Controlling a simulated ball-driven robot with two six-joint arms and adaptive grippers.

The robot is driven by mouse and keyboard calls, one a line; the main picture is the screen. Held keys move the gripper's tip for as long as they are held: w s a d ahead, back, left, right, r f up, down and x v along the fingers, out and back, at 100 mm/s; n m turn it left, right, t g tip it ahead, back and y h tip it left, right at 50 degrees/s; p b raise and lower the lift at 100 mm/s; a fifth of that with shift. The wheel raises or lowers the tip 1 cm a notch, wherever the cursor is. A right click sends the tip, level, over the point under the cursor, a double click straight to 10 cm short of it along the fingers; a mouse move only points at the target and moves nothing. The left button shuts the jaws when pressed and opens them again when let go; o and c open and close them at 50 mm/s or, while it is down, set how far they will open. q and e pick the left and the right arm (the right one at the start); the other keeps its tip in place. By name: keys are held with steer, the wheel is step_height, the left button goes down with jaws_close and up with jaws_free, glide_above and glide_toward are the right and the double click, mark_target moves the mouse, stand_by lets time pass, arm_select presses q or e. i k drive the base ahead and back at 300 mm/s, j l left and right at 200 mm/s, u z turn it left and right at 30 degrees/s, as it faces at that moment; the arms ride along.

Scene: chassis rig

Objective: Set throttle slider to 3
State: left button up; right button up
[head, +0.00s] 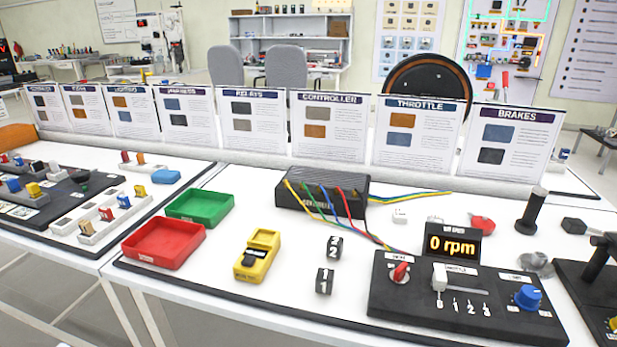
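The throttle slider (439,279) is a light grey handle on the black control panel (400,303) at the lower right. It stands at the left end of its slot, above the 0 mark. The marks 0, 1, 2 and 3 run to the right below the slot. The display (453,244) behind the panel reads "0 rpm" in orange. Neither of my grippers is in the head view.
A red knob (400,273) sits left of the slider and a blue knob (528,297) right of it. A black controller box (322,196) with coloured wires, a yellow meter (257,256) and small numbered blocks (324,281) lie to the left. Black posts stand at the right.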

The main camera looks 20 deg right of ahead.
mark_target(440, 280)
steer(key=z, duration=1.4)
